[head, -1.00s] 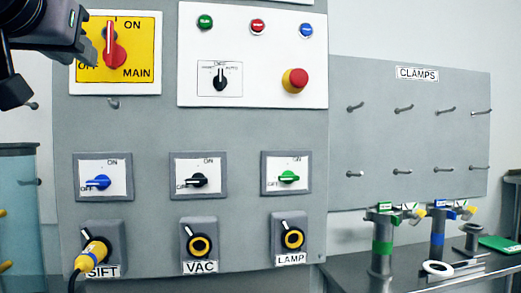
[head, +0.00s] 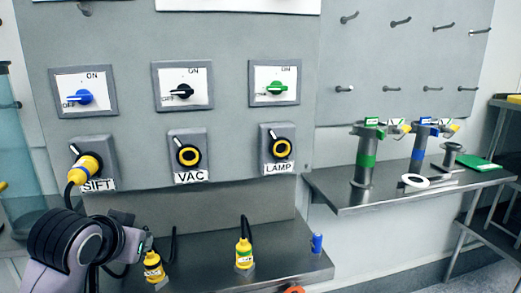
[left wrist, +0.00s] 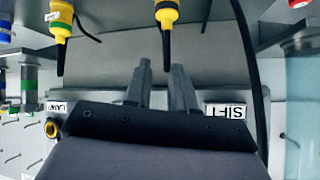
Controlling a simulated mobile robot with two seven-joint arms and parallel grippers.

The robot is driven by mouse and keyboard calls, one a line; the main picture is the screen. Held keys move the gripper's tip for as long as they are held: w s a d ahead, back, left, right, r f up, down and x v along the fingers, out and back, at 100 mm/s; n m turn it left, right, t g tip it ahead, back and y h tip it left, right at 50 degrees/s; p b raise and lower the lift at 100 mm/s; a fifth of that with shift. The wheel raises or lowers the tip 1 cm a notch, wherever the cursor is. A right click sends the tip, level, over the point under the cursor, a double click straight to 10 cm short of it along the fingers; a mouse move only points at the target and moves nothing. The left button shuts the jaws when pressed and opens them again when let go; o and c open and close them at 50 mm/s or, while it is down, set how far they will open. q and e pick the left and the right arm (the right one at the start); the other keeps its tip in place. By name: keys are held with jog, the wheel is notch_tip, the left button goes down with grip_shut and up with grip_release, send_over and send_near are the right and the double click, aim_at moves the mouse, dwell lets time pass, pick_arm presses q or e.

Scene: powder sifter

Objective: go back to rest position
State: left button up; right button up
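My left gripper (head: 144,244) is low at the left in the head view, in front of the lower shelf and below the SIFT socket. In the left wrist view its two fingers (left wrist: 161,70) are apart with nothing between them. The grey control panel (head: 225,110) is behind it. A yellow plug (head: 88,170) sits in the SIFT socket. The VAC socket (head: 188,155) and LAMP socket (head: 277,145) are empty.
The lower shelf (head: 300,262) holds a yellow plug (head: 244,252), another yellow plug (head: 153,267) beside my gripper, and a blue cap (head: 316,243). A transparent column (head: 25,150) stands at the left.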

pick_arm(q)
jog(key=s+f+g, duration=0.3)
jog(key=s+f, duration=0.9)
jog(key=f, duration=0.4)
jog(key=s+f+g, duration=0.2)
jog(key=s+f, duration=0.2)
jog(key=s, duration=0.4)
jog(key=s+f+g, duration=0.1)
jog(key=s+f, duration=0.3)
jog(key=s, duration=0.3)
jog(key=w+d+f+t+h+p, duration=0.2)
jog(key=w+f+t+p, duration=0.1)
jog(key=w+f+t, duration=0.2)
jog(key=shift+w+d+m+t+h+p, duration=0.3)
jog(key=shift+d+t+p, duration=0.1)
jog(key=shift+t, duration=0.3)
jog(key=shift+f, duration=0.1)
